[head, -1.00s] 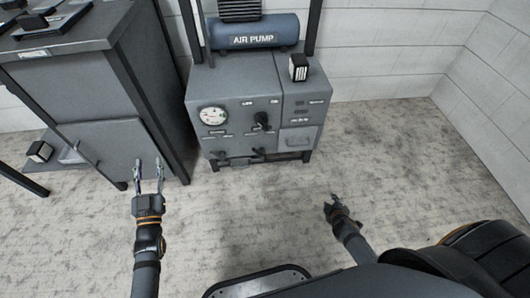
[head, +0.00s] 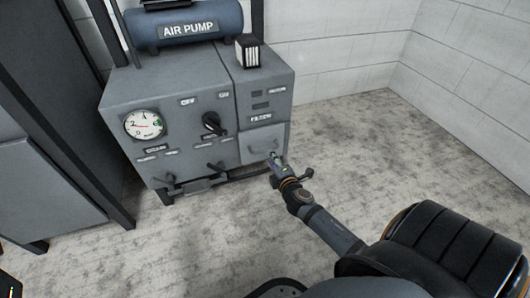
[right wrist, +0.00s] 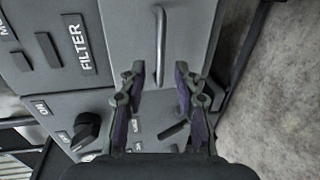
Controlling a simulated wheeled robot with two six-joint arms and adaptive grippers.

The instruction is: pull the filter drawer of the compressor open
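The compressor (head: 165,95) is a grey cabinet with a blue air pump tank (head: 190,24) on top. Its filter drawer (head: 255,143) is a pale grey front panel under the FILTER label, at the lower right of the cabinet, and looks closed. In the right wrist view the drawer (right wrist: 190,30) carries a metal bar handle (right wrist: 160,40). My right gripper (head: 274,158) is at the drawer's lower right. In the right wrist view it (right wrist: 159,72) is open, its fingertips on either side of the handle's near end. Whether they touch it I cannot tell. My left gripper is out of view.
A round gauge (head: 144,124), a black knob (head: 211,122) and small lower levers (head: 217,167) are on the cabinet front. A small black-and-white box (head: 248,50) stands on top. A dark cabinet (head: 40,175) is at left. The floor at right is clear.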

